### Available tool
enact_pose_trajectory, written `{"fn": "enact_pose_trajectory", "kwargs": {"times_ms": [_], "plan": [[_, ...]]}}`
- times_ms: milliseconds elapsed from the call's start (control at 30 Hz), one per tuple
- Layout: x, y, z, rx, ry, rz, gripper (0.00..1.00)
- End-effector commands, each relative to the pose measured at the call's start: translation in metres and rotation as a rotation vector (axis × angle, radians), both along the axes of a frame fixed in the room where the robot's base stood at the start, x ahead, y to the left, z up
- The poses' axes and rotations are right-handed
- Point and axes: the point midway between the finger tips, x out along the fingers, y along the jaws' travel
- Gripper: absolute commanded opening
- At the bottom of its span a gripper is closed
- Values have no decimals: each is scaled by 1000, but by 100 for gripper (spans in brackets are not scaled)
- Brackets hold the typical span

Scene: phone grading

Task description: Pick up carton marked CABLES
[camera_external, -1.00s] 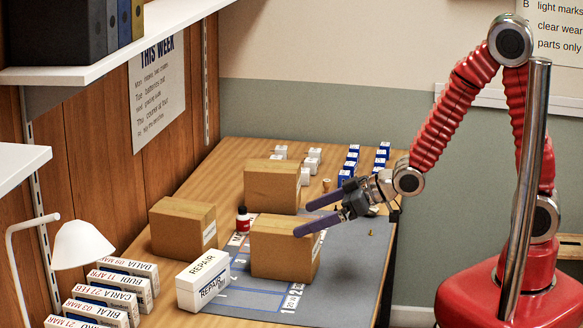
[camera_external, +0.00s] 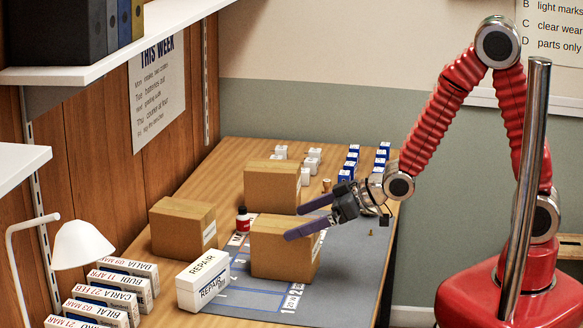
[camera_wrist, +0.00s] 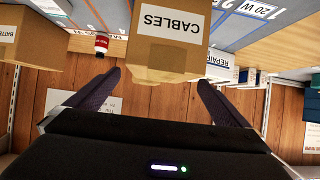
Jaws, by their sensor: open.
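The carton marked CABLES (camera_wrist: 170,50) is a brown box with a white label, seen upside down between my fingers in the wrist view. In the external view this carton (camera_external: 284,250) stands on the grey mat (camera_external: 345,275). My gripper (camera_external: 303,220) is open, with one purple finger in front of the carton's near upper edge and the other beyond it. In the wrist view my fingers (camera_wrist: 158,92) flank the carton with gaps on both sides. The external view does not show whether either finger touches it.
Two more brown cartons stand behind (camera_external: 272,187) and to the left (camera_external: 183,229). A small red bottle (camera_external: 243,219) stands between them. A white REPAIR box (camera_external: 203,280) is at front left. Small white and blue boxes (camera_external: 381,155) stand at the back. The mat's right side is mostly clear.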

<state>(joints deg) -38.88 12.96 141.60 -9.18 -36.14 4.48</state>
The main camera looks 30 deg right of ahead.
Motion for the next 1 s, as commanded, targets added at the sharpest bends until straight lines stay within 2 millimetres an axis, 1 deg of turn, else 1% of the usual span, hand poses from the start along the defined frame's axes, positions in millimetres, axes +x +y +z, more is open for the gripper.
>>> {"fn": "enact_pose_trajectory", "kwargs": {"times_ms": [267, 700, 1000], "plan": [[6, 6, -4, -1, 1, 0, 100], [30, 30, -23, 0, 1, 0, 100], [31, 31, -24, 0, 0, 0, 100]]}}
